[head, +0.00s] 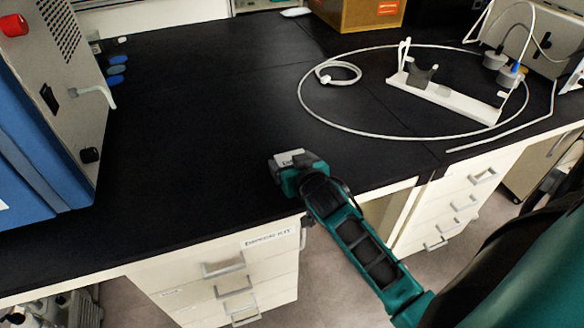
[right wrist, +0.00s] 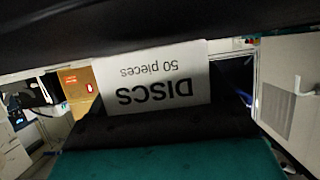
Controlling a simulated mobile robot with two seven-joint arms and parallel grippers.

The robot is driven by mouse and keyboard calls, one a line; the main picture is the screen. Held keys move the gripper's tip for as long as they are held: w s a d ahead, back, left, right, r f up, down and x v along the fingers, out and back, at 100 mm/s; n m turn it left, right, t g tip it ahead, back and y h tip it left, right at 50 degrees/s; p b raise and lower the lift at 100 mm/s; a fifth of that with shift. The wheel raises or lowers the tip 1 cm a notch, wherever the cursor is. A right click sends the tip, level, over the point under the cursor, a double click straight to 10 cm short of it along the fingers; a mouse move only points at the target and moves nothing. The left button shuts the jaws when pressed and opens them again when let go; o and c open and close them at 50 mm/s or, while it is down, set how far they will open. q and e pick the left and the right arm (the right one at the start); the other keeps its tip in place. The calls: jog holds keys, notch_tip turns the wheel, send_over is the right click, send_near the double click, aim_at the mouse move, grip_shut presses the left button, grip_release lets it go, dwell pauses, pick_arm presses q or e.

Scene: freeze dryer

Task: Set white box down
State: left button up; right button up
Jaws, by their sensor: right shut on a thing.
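My right gripper (head: 296,173) reaches in over the front edge of the black bench top (head: 200,120). It is shut on a small white box (head: 290,157), of which only a part shows past the fingers. In the right wrist view the white box (right wrist: 160,82) sits between the dark fingers, with "DISCS 50 pieces" printed on it upside down in the picture. I cannot tell whether the box touches the bench top. My left gripper is not in view.
The bench around the box is clear. A blue and grey machine (head: 50,110) stands at the left. At the right lie a looped white tube (head: 340,72) and a white stand (head: 450,98). A cardboard box (head: 358,14) is at the back. Drawers (head: 235,285) are below the front edge.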

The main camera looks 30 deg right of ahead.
jog(key=shift+f, duration=0.45)
jog(key=shift+f, duration=0.1)
jog(key=o, duration=0.9)
jog(key=shift+o, duration=0.2)
